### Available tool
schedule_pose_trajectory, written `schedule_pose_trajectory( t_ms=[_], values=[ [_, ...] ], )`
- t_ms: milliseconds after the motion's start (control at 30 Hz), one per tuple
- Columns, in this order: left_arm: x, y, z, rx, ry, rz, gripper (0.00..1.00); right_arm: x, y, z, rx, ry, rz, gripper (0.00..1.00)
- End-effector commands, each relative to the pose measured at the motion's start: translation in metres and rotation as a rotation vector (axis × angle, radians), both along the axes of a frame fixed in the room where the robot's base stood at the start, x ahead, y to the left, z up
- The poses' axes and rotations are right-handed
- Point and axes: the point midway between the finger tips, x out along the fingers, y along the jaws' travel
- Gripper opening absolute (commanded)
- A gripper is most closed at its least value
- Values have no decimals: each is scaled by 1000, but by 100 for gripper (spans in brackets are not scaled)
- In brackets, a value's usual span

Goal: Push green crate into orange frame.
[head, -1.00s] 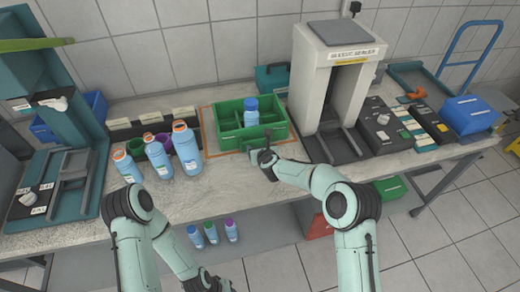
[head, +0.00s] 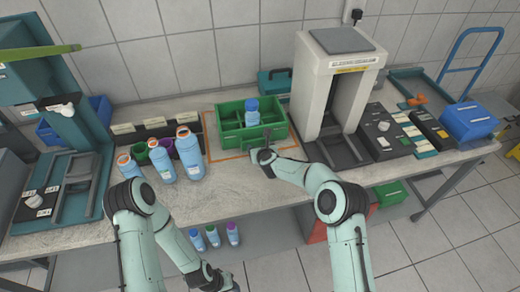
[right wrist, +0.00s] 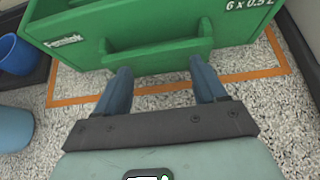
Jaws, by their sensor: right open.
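The green crate (head: 232,135) stands on the bench with a blue-capped bottle (head: 252,112) in one compartment. The orange frame (head: 211,139) is an outline on the bench top, showing along the crate's left and front. In the right wrist view, the front line of the frame (right wrist: 243,80) runs in front of the crate wall (right wrist: 225,35), with a strip of bench between. My left arm's end is at the head view's bottom edge.
Blue bottles (head: 189,155) stand left of the crate, before labelled dark bins (head: 157,128). A white arch-shaped machine (head: 310,90) stands close on the right. A teal case (head: 273,82) is behind the crate. Bare bench lies in front.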

Motion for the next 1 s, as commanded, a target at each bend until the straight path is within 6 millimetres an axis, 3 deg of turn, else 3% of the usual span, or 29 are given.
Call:
schedule_pose_trajectory(
  t_ms=[500,833,1000],
  values=[
    [1,0,1,0,-1,0,43,24,9,0,1,-4,2,70],
    [-1,0,-1,0,2,0,43,23,9,1,2,-3,2,70],
    [-21,0,-17,0,25,0,43,6,4,5,3,-1,1,70]
  ],
)
